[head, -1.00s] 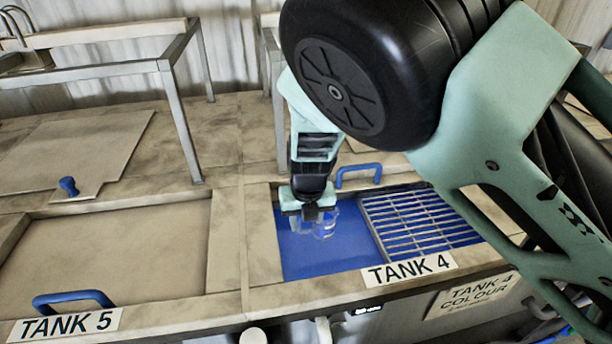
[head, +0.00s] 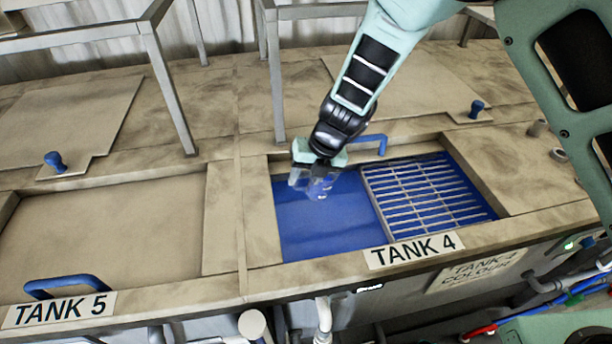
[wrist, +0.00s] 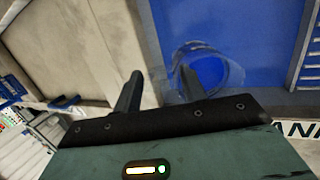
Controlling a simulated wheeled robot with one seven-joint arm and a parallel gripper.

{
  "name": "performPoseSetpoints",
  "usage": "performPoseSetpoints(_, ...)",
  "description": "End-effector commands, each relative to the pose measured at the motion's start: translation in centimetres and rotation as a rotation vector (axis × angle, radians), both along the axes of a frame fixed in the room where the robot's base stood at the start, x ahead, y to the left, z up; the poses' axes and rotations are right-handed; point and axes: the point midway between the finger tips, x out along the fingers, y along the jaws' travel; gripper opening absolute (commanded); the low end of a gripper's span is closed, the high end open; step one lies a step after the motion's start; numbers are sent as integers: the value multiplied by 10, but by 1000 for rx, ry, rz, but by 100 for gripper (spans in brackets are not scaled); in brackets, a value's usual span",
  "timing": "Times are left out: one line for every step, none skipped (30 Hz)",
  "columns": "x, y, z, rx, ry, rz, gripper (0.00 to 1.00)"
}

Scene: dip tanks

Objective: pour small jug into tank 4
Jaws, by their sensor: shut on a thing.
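Tank 4 (head: 310,225) stands open, filled with blue liquid, its "TANK 4" label on the front rim. The small jug (head: 323,187) is clear and see-through, and hangs over the back left of the blue liquid. My gripper (head: 312,172) is shut on it. In the wrist view the jug (wrist: 210,72) shows as a round rim over the blue, just beyond the fingers of my gripper (wrist: 160,88). The jug's contents and exact tilt cannot be told through its clear wall.
A metal grate (head: 420,195) covers the right part of tank 4. A blue handle (head: 370,140) stands behind the opening. Tank 5 (head: 110,240) is covered at the left. Metal frame legs (head: 170,90) rise behind the tanks.

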Motion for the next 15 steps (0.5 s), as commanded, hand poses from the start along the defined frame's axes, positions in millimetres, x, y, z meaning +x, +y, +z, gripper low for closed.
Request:
performPoseSetpoints(1,-3,-1,30,10,-8,9)
performPoseSetpoints(1,-3,-1,48,14,-7,9)
performPoseSetpoints(1,-3,-1,72,18,-9,9)
performPoseSetpoints(1,-3,-1,90,20,-11,9)
performPoseSetpoints(1,-3,-2,112,28,-10,9)
performPoseSetpoints(1,-3,-2,140,34,-10,9)
performPoseSetpoints(1,-3,-2,162,38,-10,9)
performPoseSetpoints(1,-3,-1,183,40,-11,9)
performPoseSetpoints(1,-2,-3,200,42,-6,9)
performPoseSetpoints(0,-2,-4,212,45,-5,9)
performPoseSetpoints(0,-3,-3,226,49,-5,9)
performPoseSetpoints(1,-4,-3,244,52,-5,9)
performPoseSetpoints(1,-4,-3,258,54,-5,9)
performPoseSetpoints(1,-4,-2,273,56,-4,9)
performPoseSetpoints(1,-4,-2,283,56,-3,9)
